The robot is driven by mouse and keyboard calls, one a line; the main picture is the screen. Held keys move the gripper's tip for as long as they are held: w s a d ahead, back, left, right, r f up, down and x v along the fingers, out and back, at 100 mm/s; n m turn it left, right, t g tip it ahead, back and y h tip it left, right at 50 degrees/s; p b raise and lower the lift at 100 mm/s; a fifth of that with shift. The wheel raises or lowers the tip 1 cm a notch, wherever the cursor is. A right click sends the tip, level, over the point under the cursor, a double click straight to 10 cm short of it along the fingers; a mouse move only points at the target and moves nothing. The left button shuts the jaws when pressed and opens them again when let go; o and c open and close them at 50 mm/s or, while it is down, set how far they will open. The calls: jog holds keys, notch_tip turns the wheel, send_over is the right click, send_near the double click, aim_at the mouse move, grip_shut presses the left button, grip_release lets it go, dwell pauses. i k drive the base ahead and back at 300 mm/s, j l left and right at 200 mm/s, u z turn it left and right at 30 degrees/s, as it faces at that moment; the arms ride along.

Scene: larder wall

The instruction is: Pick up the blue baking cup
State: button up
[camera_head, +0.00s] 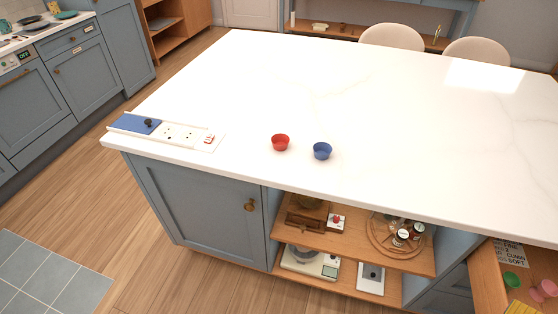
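The blue baking cup (322,151) stands upright on the white island top (330,85), near its front edge. A red baking cup (280,142) stands just to its left, with a small gap between them. My gripper is not in this view.
A white board with a blue panel and small fittings (172,132) lies at the island's front left. Below the top, an open wooden shelf (350,248) holds jars, a scale and other items. An open drawer (490,285) is at lower right. Most of the countertop is clear.

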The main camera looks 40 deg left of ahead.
aim_at(322, 151)
jog(key=u, duration=1.55)
jog(key=i+j+z, duration=0.15)
jog(key=j+z, duration=0.6)
jog(key=i+j+z, duration=0.1)
jog(key=j+z, duration=0.3)
